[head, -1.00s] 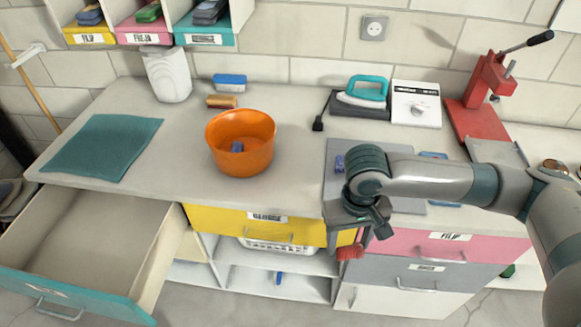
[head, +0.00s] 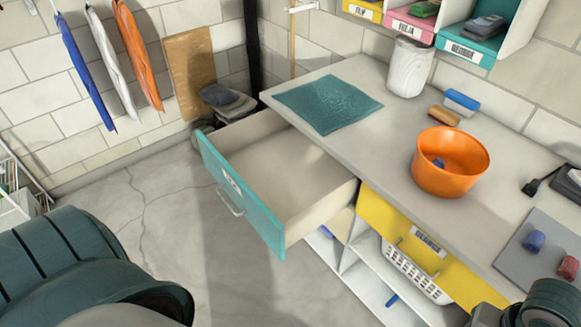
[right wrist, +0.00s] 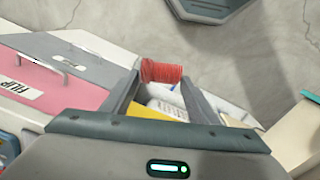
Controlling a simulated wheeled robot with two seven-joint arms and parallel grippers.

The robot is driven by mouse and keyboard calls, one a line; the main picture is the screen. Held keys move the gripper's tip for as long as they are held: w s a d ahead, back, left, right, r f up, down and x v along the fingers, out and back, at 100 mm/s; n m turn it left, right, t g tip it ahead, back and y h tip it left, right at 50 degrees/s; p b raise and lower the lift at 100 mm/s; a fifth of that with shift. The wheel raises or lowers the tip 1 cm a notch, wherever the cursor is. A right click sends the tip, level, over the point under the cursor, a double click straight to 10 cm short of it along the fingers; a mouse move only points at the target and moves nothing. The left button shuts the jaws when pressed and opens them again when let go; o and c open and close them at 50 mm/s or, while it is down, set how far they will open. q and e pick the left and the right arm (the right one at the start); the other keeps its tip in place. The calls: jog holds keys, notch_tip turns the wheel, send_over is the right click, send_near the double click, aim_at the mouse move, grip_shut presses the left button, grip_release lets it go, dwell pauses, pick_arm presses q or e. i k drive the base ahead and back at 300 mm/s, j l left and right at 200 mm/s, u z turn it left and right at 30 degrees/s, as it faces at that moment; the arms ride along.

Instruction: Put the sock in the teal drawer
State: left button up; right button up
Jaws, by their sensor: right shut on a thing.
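The teal drawer (head: 243,196) is pulled far out at the left end of the workbench and looks empty inside. My right gripper (right wrist: 161,82) is shut on a red, ribbed, rolled piece that looks like the sock (right wrist: 161,70), held between the fingertips. In the head view only part of my right arm shows at the lower right corner, to the right of the drawer; the held sock cannot be made out there. My left gripper is out of view.
An orange bowl (head: 446,175) with a blue item inside, a teal mat (head: 328,103) and a white vase (head: 409,68) stand on the bench. The yellow drawer (head: 410,240) is beside the open one. The floor left of the teal drawer is clear.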

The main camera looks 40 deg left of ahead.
aim_at(277, 182)
jog(key=i+j+z, duration=0.2)
jog(key=j, duration=1.1)
jog(key=i+j+z, duration=0.25)
jog(key=j, duration=1.1)
jog(key=j+z, duration=0.2)
jog(key=j, duration=1.15)
